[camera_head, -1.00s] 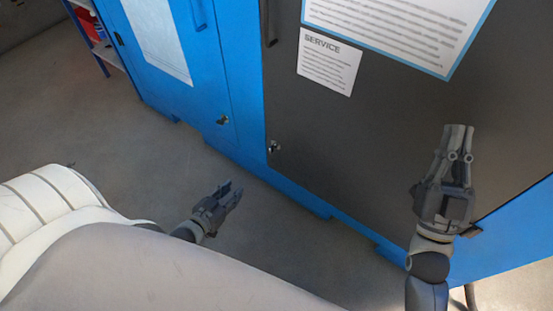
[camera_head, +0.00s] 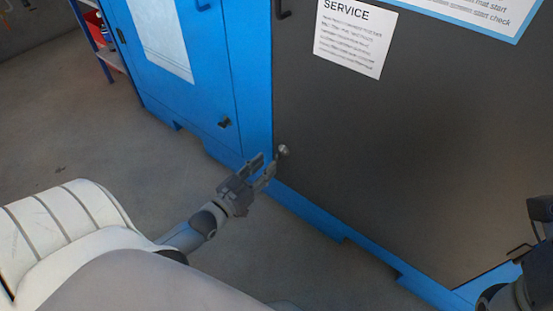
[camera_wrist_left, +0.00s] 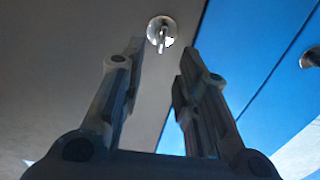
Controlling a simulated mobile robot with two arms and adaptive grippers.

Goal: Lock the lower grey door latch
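The lower latch (camera_head: 284,150) is a small round metal piece with a short lever, low on the left edge of the dark grey door (camera_head: 400,150). My left gripper (camera_head: 263,165) is open, just below and left of the latch in the head view. In the left wrist view the latch (camera_wrist_left: 162,31) shows ahead, just beyond the tips of the open, empty fingers (camera_wrist_left: 160,60), its short lever pointing down. I see no contact. My right gripper (camera_head: 540,212) is at the right edge, partly cut off, and its fingers do not show clearly.
The blue cabinet door (camera_head: 185,60) to the left has its own dark latch (camera_head: 224,123), close to the grey door. A service sheet (camera_head: 354,36) is fixed on the grey door. A shelf with a red item (camera_head: 96,22) stands far left. The floor (camera_head: 90,130) before the cabinet is clear.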

